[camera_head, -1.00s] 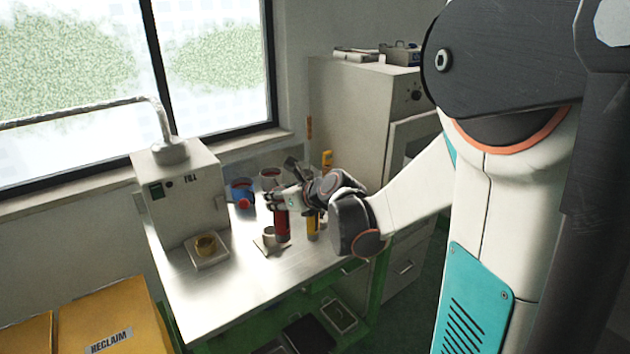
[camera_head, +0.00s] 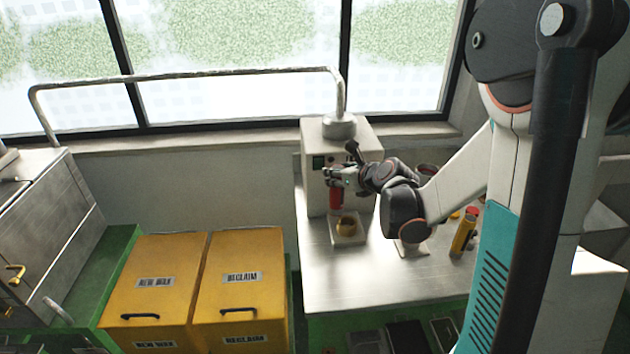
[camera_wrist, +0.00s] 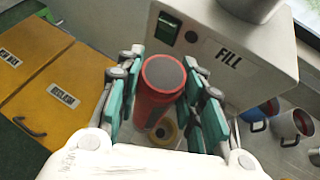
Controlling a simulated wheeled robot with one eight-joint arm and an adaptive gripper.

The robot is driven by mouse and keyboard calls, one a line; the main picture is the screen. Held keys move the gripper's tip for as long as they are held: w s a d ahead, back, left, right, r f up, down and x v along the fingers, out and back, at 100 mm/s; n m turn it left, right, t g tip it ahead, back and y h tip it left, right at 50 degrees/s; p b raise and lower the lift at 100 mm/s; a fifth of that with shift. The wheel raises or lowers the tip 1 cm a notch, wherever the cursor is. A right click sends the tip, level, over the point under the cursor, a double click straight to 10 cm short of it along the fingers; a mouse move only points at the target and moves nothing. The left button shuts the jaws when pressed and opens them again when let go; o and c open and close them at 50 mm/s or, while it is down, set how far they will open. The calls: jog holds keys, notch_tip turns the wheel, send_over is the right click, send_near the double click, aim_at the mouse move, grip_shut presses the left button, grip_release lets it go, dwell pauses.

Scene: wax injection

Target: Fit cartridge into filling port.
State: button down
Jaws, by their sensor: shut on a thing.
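My gripper (camera_head: 340,180) is shut on a red cartridge with a dark end face; the red cartridge (camera_head: 336,198) hangs roughly upright in front of the fill machine (camera_head: 366,152). In the wrist view the cartridge (camera_wrist: 160,88) sits between the teal fingers of my gripper (camera_wrist: 163,92). The filling port, a yellow ring (camera_head: 347,224) on a pale base, lies just below the cartridge in the head view. In the wrist view the yellow port (camera_wrist: 164,132) shows partly behind the cartridge. The cartridge looks above the port and apart from it.
Yellow bins (camera_head: 240,285) stand left of the bench. The bench front (camera_head: 345,280) is clear.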

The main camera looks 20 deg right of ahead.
jog(key=shift+m+h, duration=0.4)
jog(key=d, duration=0.2)
jog(key=w+d+p, duration=0.1)
jog(key=d, duration=0.2)
jog(key=shift+w+r, duration=0.15)
jog(key=shift+r, duration=0.05)
jog(key=shift+f+b, duration=2.75)
jog(key=shift+f, duration=0.15)
jog(key=shift+f+b, duration=2.35)
jog(key=shift+b, duration=0.05)
jog(key=c, duration=1)
grip_release()
jog(key=v, duration=1.2)
